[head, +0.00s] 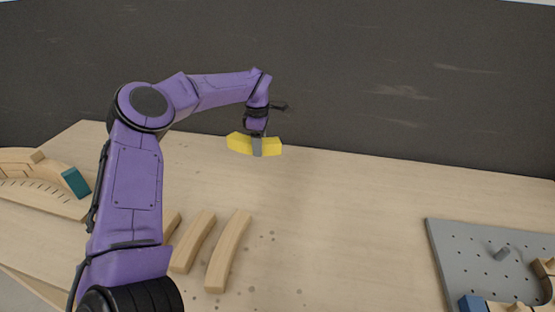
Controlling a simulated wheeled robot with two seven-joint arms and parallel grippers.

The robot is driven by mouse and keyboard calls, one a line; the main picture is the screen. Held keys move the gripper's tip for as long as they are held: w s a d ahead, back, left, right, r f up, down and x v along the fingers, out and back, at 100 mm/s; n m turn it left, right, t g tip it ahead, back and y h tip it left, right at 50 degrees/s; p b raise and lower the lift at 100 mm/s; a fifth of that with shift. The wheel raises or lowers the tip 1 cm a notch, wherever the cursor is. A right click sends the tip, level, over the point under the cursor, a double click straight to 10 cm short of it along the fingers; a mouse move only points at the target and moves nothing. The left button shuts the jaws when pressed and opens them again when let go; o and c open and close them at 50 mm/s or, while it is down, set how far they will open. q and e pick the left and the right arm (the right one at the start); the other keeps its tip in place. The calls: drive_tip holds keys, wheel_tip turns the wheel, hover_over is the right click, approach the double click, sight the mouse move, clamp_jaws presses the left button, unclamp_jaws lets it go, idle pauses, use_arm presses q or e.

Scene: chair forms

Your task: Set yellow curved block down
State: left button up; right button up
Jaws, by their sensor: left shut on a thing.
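The yellow curved block (239,143) is near the back edge of the wooden table, in the upper middle of the head view. My left gripper (257,146) points down and is shut on the block around its middle. Grey finger covers part of the block's face. The block is roughly level, with an end showing on each side of the gripper. I cannot tell whether its underside touches the table or hangs above it. My right gripper is not in view.
Wooden curved pieces (229,250) lie at the front left, partly behind my left arm. A wooden form (40,195) with a teal block (75,182) is at far left. A grey pegboard (465,250) with a blue block (472,303) is at right. The table's middle (340,220) is clear.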

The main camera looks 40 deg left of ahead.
use_arm(q)
drive_tip(key=p, duration=0.2)
hover_over(278, 169)
drive_tip(key=f, duration=0.6)
drive_tip(key=shift+s+a+f, duration=0.1)
drive_tip(key=shift+s+f, duration=0.05)
drive_tip(key=shift+s, duration=0.05)
wheel_tip(278, 169, down, 4)
drive_tip(key=shift+w+r+p, duration=0.15)
drive_tip(key=shift+r+p, duration=0.1)
drive_tip(key=shift+p, duration=0.05)
drive_tip(key=shift+f, duration=0.1)
drive_tip(key=o, duration=1.1)
drive_tip(key=shift+o, duration=0.2)
